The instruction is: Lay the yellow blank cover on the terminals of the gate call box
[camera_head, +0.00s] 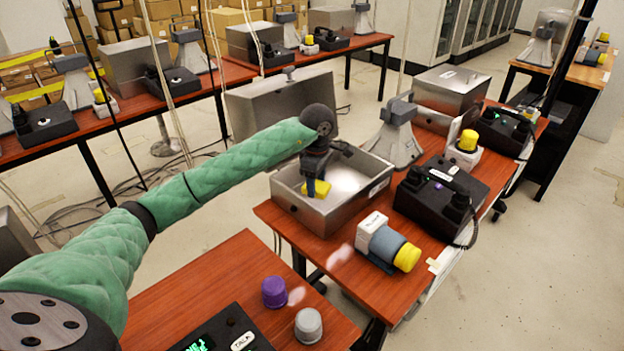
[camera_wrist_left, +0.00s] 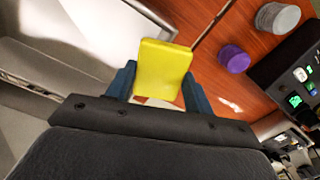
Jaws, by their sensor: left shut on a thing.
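My left gripper (camera_head: 315,187) is shut on the yellow blank cover (camera_wrist_left: 163,68), a flat yellow block held between its two blue fingers. The cover also shows in the head view (camera_head: 322,187), partly behind a finger. The gripper points down over the open steel box (camera_head: 290,203) on the near right table, which I take for the gate call box. The cover appears at or within the box's opening. I cannot tell whether it touches anything inside. The terminals cannot be made out. My right gripper is not in view.
A grey horn speaker (camera_head: 396,135) and a black desk phone (camera_head: 437,195) stand beside the box. A grey cylinder with a yellow cap (camera_head: 388,246) lies in front. Purple (camera_head: 274,292) and grey (camera_head: 308,325) knobs stand on the near table. Thin cables hang at the left.

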